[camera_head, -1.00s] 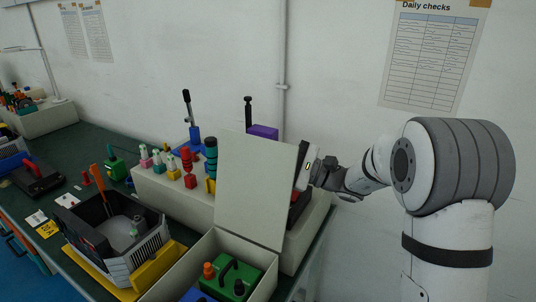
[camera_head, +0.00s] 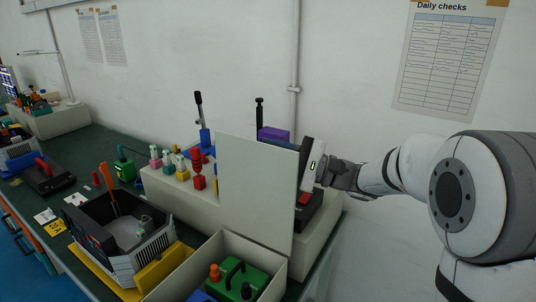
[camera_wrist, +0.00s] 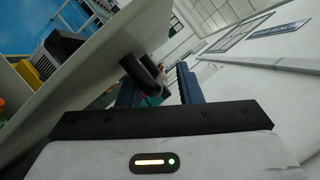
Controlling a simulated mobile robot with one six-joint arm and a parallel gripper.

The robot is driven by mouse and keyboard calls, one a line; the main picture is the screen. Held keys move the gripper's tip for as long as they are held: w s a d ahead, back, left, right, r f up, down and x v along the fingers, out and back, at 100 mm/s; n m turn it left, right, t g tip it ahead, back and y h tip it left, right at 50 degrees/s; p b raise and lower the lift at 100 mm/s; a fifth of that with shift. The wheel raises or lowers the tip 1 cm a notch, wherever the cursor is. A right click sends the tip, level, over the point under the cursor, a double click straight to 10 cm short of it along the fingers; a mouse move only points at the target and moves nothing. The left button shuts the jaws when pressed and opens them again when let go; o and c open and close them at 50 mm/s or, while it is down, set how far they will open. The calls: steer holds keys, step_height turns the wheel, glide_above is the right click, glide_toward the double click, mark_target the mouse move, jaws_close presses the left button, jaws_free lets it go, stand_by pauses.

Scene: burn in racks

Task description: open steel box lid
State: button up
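The steel box (camera_head: 241,244) is a pale open-topped box at the bottom of the head view. Its lid (camera_head: 256,190) stands about upright, a flat pale panel. My gripper (camera_head: 281,143) is behind the lid at its upper right, with a dark blue finger showing just above the top edge. In the wrist view the lid (camera_wrist: 95,75) slants along the left, with a black handle (camera_wrist: 142,76) on its near face. My gripper (camera_wrist: 157,86) has its two fingers apart, the left one close by the handle. I cannot tell whether they touch.
Inside the box are a green block (camera_head: 239,281) and other coloured parts. A grey bin (camera_head: 137,252) stands to the left. Behind is a pale raised shelf (camera_head: 172,198) with coloured pegs and a purple block (camera_head: 272,134). The wall is close behind the bench.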

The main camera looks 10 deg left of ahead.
steer(key=shift+f, duration=0.2)
steer(key=shift+d+f, duration=0.1)
steer(key=shift+d, duration=0.05)
steer(key=v, duration=0.7)
steer(key=shift+d+b, duration=0.25)
steer(key=shift+b, duration=0.2)
steer(key=shift+d, duration=0.1)
steer(key=b+v, duration=0.1)
steer(key=v, duration=0.7)
steer(key=shift+d+f+b, duration=0.25)
steer(key=shift+d+b, duration=0.1)
steer(key=shift+b, duration=0.05)
steer(key=shift+s, duration=0.15)
